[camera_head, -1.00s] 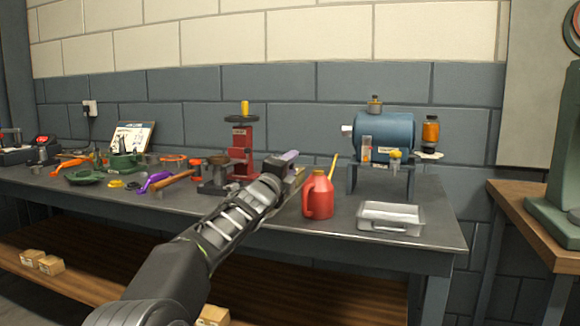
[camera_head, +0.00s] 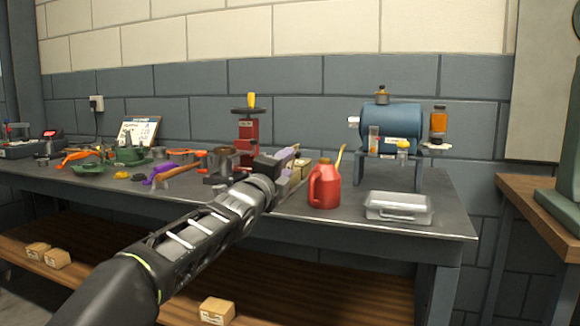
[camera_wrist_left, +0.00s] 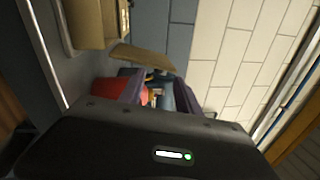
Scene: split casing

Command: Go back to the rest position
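My left arm reaches in from the lower left of the head view. In the left wrist view the fingers (camera_wrist_left: 158,90) stand apart, with the red can and blue machine seen beyond the gap. I see nothing held between them. A tan block (camera_head: 301,168) shows just beside the gripper in the head view; whether they touch is unclear. My right gripper is in neither view.
The workbench (camera_head: 440,218) holds a red can (camera_head: 324,188), a clear tray (camera_head: 398,212), a blue machine (camera_head: 390,122), a red press (camera_head: 248,136) and several tools at left. Small boxes (camera_head: 216,309) lie on the lower shelf. A wooden table (camera_head: 540,193) stands at right.

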